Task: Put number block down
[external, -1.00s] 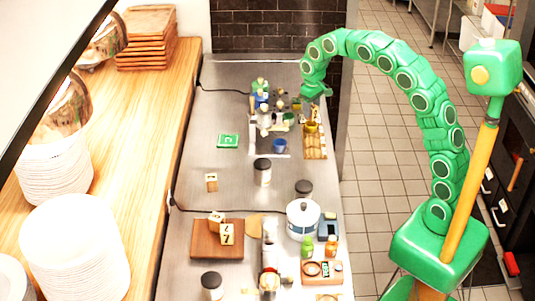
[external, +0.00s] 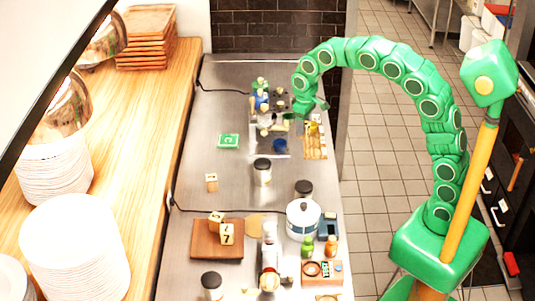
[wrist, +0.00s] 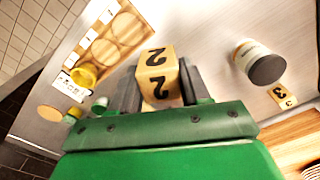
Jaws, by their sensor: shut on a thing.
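My gripper (wrist: 160,88) is shut on a wooden number block (wrist: 158,72) with a black 2 on two of its faces. The block sits between the dark fingers in the wrist view. In the external view my gripper (external: 306,108) is over the far right part of the steel counter, and the held block cannot be made out there. Another number block, marked 3 (wrist: 282,96), lies at the right of the wrist view. In the external view one number block (external: 212,182) stands on the bare counter. Two more, one marked 7 (external: 227,234), are on a brown board (external: 203,250).
A dark-lidded jar (external: 262,178) stands mid-counter and shows in the wrist view (wrist: 258,62). A wooden tray with round hollows (wrist: 112,42) and a yellow cup (wrist: 83,75) are near my gripper. Figures crowd the far counter. A green card (external: 228,140) lies left, with bare steel around it.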

